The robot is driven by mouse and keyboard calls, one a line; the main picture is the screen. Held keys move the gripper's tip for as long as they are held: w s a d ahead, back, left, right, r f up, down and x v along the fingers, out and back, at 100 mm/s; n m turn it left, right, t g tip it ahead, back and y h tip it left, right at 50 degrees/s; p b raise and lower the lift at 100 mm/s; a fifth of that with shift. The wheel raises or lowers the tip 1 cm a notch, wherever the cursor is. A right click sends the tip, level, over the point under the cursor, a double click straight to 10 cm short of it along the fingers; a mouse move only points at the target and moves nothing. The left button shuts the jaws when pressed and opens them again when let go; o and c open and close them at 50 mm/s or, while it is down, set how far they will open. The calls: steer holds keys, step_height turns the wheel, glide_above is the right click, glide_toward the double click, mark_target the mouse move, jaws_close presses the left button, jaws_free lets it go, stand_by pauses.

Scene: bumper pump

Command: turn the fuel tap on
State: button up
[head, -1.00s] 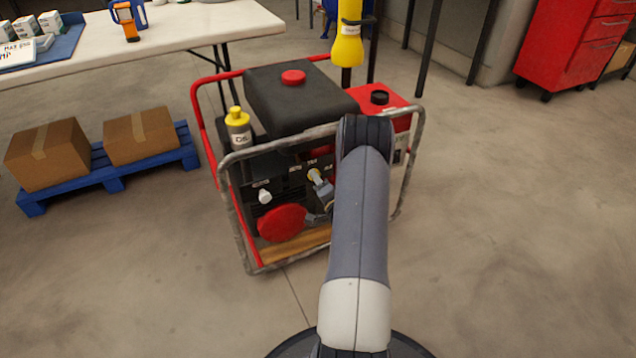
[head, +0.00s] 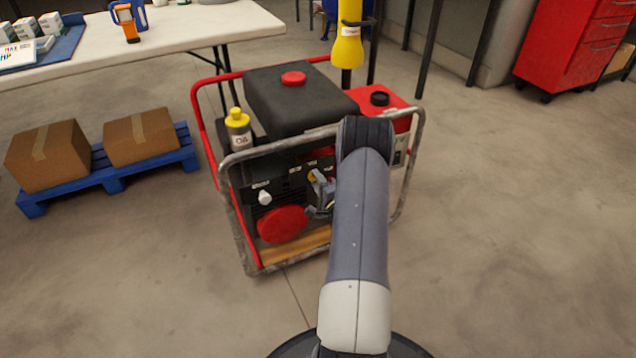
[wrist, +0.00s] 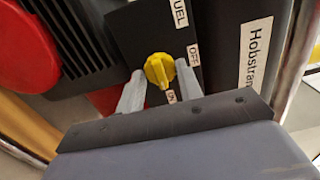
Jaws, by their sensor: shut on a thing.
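The fuel tap is a yellow knob (wrist: 160,70) on a black panel in the wrist view. The labels "FUEL" (wrist: 180,13) and "OFF" (wrist: 194,55) are beside it, and another label below the knob is partly hidden. My gripper (wrist: 160,80) has one grey finger on each side of the knob and is shut on it. The knob's ridge points down in the wrist view, towards the partly hidden label. In the head view my gripper (head: 322,190) is at the front panel of the generator (head: 290,100), partly hidden by my arm.
A grey and red tube frame (head: 235,215) surrounds the generator. A white knob (head: 264,197) and a red round cover (head: 282,224) are left of my gripper. A bottle with a yellow cap (head: 238,130) stands at the generator's left. Open floor lies in front and right.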

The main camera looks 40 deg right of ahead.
steer(key=o, duration=1)
steer(key=p+v, duration=0.2)
steer(key=v, duration=0.8)
steer(key=shift+s+a+p, duration=0.15)
steer(key=shift+s+p, duration=0.2)
steer(key=shift+p, duration=0.05)
steer(key=b+x, duration=0.2)
steer(key=x, duration=0.8)
steer(key=shift+w+b, duration=0.35)
steer(key=shift+b, duration=0.05)
